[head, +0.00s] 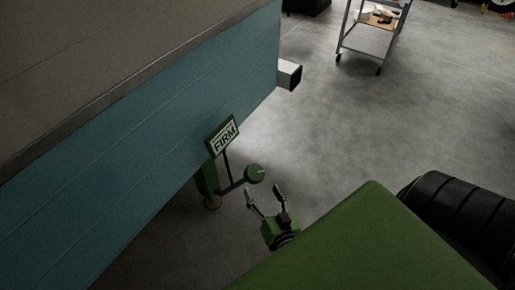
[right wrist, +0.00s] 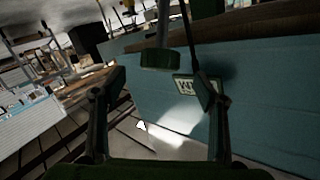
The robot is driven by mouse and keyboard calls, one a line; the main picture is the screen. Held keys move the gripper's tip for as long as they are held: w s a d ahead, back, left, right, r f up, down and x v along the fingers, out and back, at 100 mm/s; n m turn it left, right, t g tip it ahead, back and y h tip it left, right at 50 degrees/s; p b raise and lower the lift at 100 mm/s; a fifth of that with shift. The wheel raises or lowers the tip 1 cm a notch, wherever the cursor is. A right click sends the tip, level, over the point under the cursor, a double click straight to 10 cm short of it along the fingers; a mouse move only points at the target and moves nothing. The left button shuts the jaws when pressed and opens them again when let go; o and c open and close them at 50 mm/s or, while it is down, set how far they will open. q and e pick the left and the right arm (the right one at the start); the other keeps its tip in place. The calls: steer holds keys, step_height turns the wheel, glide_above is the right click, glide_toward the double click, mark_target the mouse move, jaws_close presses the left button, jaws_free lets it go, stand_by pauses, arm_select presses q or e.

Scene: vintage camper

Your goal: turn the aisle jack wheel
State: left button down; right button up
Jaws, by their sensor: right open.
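The jack wheel (head: 255,173) is a small dark green disc with a pale mark on its face, at the end of a dark arm by the camper's lower edge. It also shows in the right wrist view (right wrist: 160,60), beyond and between my finger tips. My right gripper (head: 265,189) is open and empty, with its two fingers pointing at the wheel and apparently just short of it. Its fingers also frame the right wrist view (right wrist: 163,82). Contact with the wheel cannot be made out. My left gripper is not in view.
The teal camper side (head: 130,140) fills the left. A wheeled cart (head: 368,40) stands far back. The grey floor right of the wheel is clear.

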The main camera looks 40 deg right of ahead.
steer(key=shift+v, duration=1.65)
